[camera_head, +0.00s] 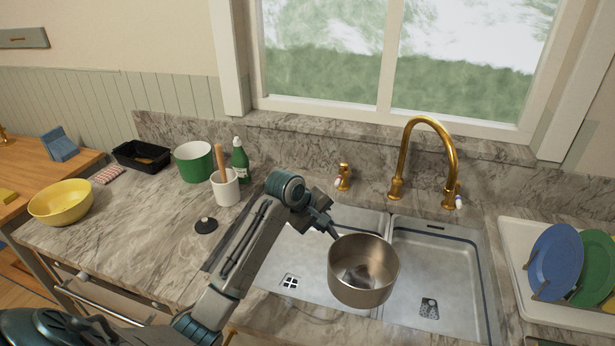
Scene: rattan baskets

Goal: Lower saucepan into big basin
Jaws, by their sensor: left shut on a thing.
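A metal saucepan (362,284) shows in the head view over the double sink, across the divider between the two basins. My left gripper (330,226) is shut on the saucepan at its upper left side; the handle is mostly hidden by the gripper. The saucepan is roughly upright, its open top facing up. The left basin (305,262) has a square drain and is partly covered by my arm and the pan. The right basin (450,262) has a drain near its front. I cannot tell exactly how high the pan is. My right gripper is not in view.
A gold faucet (430,122) arches behind the sink. A dish rack (519,262) with blue and green plates stands at right. A white crock (225,190), green pot (194,163), green bottle (240,162) and black stopper (206,225) are on the left counter.

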